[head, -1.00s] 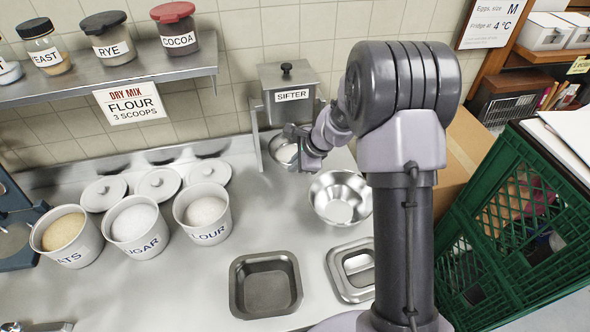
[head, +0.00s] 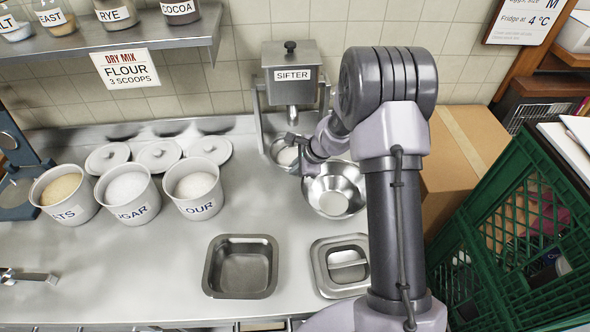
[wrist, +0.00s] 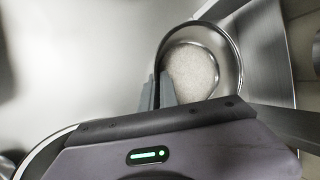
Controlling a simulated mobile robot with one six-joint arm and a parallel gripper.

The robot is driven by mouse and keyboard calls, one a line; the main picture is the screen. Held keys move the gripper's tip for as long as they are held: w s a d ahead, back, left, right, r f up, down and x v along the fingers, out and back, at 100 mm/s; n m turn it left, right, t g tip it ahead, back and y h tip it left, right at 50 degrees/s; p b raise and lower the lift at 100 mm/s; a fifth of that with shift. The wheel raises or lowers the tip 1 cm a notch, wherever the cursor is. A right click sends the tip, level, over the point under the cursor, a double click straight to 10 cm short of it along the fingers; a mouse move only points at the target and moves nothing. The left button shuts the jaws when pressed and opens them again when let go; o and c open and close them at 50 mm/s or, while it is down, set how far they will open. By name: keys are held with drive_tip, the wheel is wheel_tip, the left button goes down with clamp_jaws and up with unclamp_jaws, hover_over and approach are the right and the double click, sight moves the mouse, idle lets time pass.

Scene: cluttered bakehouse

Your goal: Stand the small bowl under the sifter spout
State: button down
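The sifter (head: 291,75) is a grey metal box on legs against the tiled wall, with its spout (head: 292,115) pointing down. The small bowl (head: 281,160) is metal and stands upright between the sifter legs, below and slightly in front of the spout. In the wrist view the small bowl (wrist: 232,72) holds pale, grainy stuff like flour. My gripper (head: 296,141) is at its right rim in the head view. In the wrist view my gripper's fingers (wrist: 160,90) are close together with the rim between them. The fingertips are partly hidden in the head view.
A larger empty metal bowl (head: 335,190) stands close in front, to the right. Oats, sugar and flour bins stand left. A cardboard box (head: 465,150) and a green crate (head: 520,230) are right.

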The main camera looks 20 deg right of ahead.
drive_tip(key=shift+f, duration=0.1)
drive_tip(key=c, duration=1.9)
unclamp_jaws()
drive_tip(key=p+v, duration=0.3)
drive_tip(key=v, duration=0.9)
drive_tip(key=shift+r, duration=0.25)
drive_tip(key=s+a+r+n, duration=0.5)
drive_tip(key=s+r, duration=0.2)
drive_tip(key=r, duration=0.2)
drive_tip(key=s+a+r+n, duration=0.45)
drive_tip(key=s+r, duration=0.25)
drive_tip(key=r, duration=0.2)
drive_tip(key=s+n, duration=0.2)
drive_tip(key=s, duration=0.2)
drive_tip(key=s+r+n+h, duration=0.1)
drive_tip(key=s+n, duration=0.1)
drive_tip(key=s, duration=0.3)
drive_tip(key=s+a+r+n, duration=0.1)
drive_tip(key=s+n, duration=0.1)
drive_tip(key=s, duration=0.3)
drive_tip(key=shift+r+t, duration=0.25)
drive_tip(key=shift+t, duration=0.15)
